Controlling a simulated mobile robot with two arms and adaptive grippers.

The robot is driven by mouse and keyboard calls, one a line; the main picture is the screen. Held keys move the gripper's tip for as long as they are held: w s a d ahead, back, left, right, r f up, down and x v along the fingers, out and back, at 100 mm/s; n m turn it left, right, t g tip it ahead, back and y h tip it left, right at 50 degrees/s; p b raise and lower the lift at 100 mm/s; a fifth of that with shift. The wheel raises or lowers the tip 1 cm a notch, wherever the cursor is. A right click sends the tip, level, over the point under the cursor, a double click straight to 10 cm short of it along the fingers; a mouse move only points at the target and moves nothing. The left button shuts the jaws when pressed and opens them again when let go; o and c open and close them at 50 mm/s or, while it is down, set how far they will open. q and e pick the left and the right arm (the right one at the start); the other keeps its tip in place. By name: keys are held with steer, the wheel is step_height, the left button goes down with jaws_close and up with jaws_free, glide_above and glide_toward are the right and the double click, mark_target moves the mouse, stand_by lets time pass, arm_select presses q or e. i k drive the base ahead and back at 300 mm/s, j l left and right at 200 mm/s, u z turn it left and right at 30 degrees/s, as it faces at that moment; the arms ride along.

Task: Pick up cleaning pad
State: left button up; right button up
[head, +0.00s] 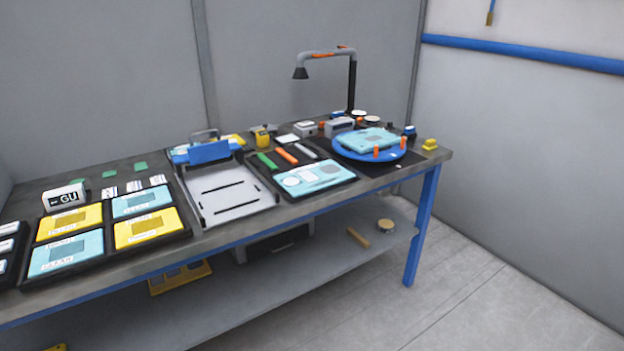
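I cannot tell for sure which item is the cleaning pad. A small flat white piece (288,139) lies at the back of the workbench (226,241), behind the black tray with the coloured tools. Small round pale pieces (372,119) lie at the back right, near the lamp post. A round tan-topped item (386,225) sits on the lower shelf at the right. Neither of my grippers shows in the head view.
A blue turntable (343,153) stands at the right under an arched lamp (352,80). Floor (480,290) at right is clear.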

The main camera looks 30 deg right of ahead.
mark_target(429, 146)
steer(key=z, duration=1.75)
